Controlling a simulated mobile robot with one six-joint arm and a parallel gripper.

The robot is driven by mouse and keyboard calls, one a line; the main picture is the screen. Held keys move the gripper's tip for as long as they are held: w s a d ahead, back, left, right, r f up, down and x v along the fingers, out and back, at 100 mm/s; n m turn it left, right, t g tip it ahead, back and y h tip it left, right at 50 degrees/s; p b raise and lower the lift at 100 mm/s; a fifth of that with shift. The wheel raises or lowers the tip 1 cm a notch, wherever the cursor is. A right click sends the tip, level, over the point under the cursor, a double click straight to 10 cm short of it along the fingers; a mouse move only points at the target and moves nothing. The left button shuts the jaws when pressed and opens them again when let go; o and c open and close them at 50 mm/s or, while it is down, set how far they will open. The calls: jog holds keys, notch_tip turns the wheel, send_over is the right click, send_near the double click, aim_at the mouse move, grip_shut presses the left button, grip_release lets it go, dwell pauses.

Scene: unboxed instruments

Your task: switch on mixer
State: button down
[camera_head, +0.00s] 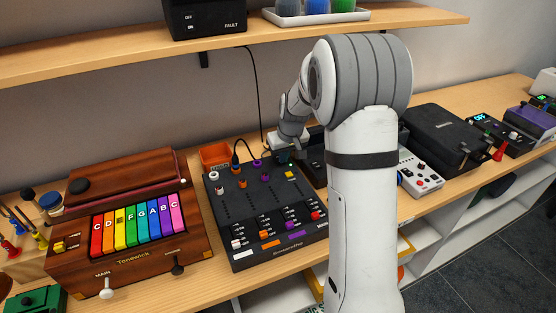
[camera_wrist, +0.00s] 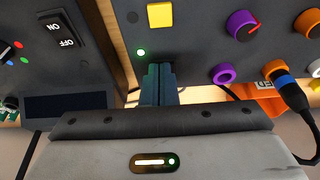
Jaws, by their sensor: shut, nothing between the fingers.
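The mixer (camera_head: 262,205) is a dark box with faders and coloured knobs, on the wooden bench at the centre of the head view. Its panel fills the upper right of the wrist view (camera_wrist: 200,55). A yellow square button (camera_wrist: 160,15) sits on that panel, and it also shows in the head view (camera_head: 290,175). A small green light (camera_wrist: 140,52) beside the button glows. My gripper (camera_wrist: 160,70) is shut and empty, its tips over the mixer's far edge, just short of the button. I cannot tell whether they touch the panel.
A black device with an ON/OFF rocker (camera_wrist: 62,28) stands close beside the mixer. A wooden keyboard instrument (camera_head: 130,260) stands left. A shelf (camera_head: 130,60) hangs above.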

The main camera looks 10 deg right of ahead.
jog(key=shift+a, duration=0.4)
jog(key=shift+w, duration=0.1)
jog(key=shift+w+r+p, duration=0.35)
jog(key=shift+w+p, duration=0.15)
jog(key=shift+w, duration=0.15)
jog(key=shift+r, duration=0.1)
jog(key=shift+r+p, duration=0.3)
jog(key=shift+r, duration=0.1)
jog(key=p+v, duration=0.1)
jog(key=v, duration=0.2)
jog(key=shift+w+a+r+p, duration=0.1)
jog(key=shift+w+r+p, duration=0.1)
jog(key=shift+w+p, duration=0.15)
jog(key=s+b+v, duration=0.2)
jog(key=v, duration=0.7)
